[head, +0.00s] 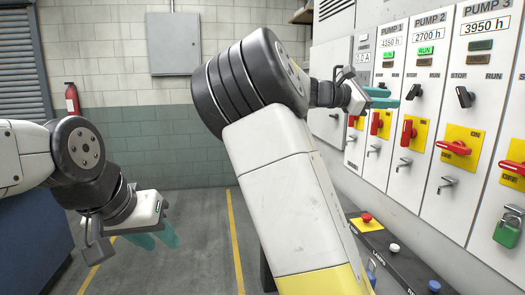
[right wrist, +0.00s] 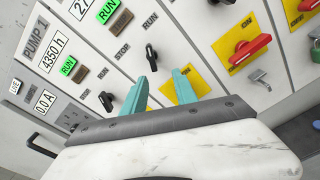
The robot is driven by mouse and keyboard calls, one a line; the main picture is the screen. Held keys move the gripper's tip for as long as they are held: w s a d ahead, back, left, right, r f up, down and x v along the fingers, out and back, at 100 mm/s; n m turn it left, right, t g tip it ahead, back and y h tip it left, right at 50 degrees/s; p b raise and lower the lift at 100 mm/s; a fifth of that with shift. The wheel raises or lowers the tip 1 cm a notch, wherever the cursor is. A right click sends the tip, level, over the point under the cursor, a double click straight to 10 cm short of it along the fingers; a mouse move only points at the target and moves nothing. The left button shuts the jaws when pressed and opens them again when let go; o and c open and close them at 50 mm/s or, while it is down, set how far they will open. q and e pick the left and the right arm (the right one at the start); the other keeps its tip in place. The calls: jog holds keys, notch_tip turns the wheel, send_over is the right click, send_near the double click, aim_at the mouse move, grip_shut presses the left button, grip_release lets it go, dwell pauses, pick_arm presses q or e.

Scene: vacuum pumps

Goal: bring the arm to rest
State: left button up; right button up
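My right arm reaches up across the middle of the head view. My right gripper (head: 384,97) is in front of the pump panels, its teal fingers pointing right toward the Pump 2 panel. In the right wrist view its two fingers (right wrist: 163,88) stand apart with nothing between them. A black selector switch (right wrist: 151,57) appears just beyond the left fingertip; I cannot tell whether they touch. My left gripper (head: 157,240) hangs low at the left, its two teal fingers apart and empty above the floor.
The Pump 1 (head: 387,60), Pump 2 (head: 427,60) and Pump 3 (head: 485,60) panels carry protruding red handles. A green padlock (head: 507,232) hangs at far right. A console (head: 405,268) with push buttons stands below. Open floor (head: 190,215) lies behind my left gripper.

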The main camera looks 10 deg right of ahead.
jog(key=s+d+f+m+y, duration=0.1)
jog(key=s+f+m+y, duration=0.3)
jog(key=f, duration=0.8)
jog(key=s+f+y, duration=0.1)
jog(key=f+y, duration=0.4)
jog(key=f, duration=0.6)
jog(key=s+a+f+m+t+y, duration=0.1)
jog(key=s+a+f+m+y, duration=0.1)
jog(key=s+a+y, duration=0.35)
jog(key=s+a+f+m+y, duration=0.2)
jog(key=a, duration=0.6)
jog(key=s+a+r+m+t+y, duration=0.3)
jog(key=s+a+r+m, duration=0.1)
jog(key=s+a, duration=0.7)
jog(key=a, duration=0.3)
jog(key=shift+s+a+t, duration=0.2)
jog(key=shift+a+t, duration=0.05)
jog(key=shift+t, duration=0.05)
